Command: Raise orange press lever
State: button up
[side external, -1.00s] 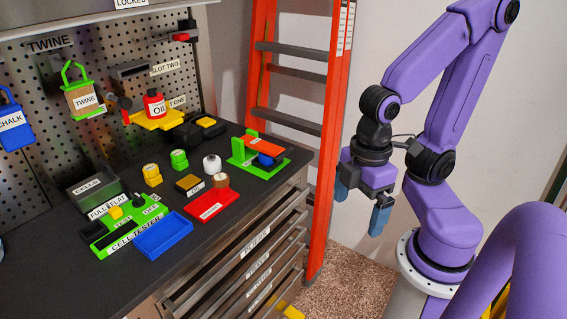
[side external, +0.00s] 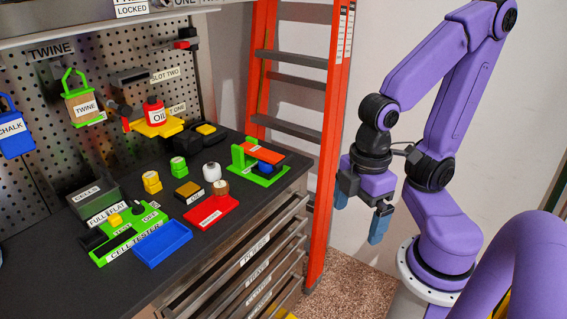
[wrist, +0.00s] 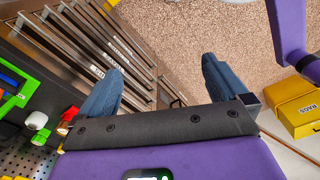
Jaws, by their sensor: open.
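The press (side external: 238,159) has a green base and upright and stands at the bench's right end in the side view. Its orange lever (side external: 264,153) lies low and roughly flat, just above a blue block (side external: 265,168). My gripper (side external: 360,214) hangs in the air to the right of the press and ladder, well apart from the lever. Its blue-grey fingers point down, open and empty. In the wrist view my gripper (wrist: 160,75) has its fingers wide apart over the floor and drawers. A green frame, possibly the press, is cut off at that view's left edge.
An orange ladder (side external: 330,140) stands between bench and arm. Open drawers (side external: 262,255) jut from the bench front. A red tray (side external: 211,212), a white-topped bottle (side external: 212,172) and a blue tray (side external: 162,244) share the bench. A yellow box (wrist: 300,108) sits on the floor.

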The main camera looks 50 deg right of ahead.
jog(key=c, duration=0.8)
jog(key=shift+w+d+f, duration=0.15)
jog(key=shift+w+f, duration=0.05)
jog(key=shift+w, duration=0.1)
jog(key=c, duration=0.3)
jog(key=m+t+y, duration=0.6)
jog(key=m+t, duration=0.9)
jog(key=m, duration=1.2)
send_near(285, 163)
jog(key=x, duration=1.1)
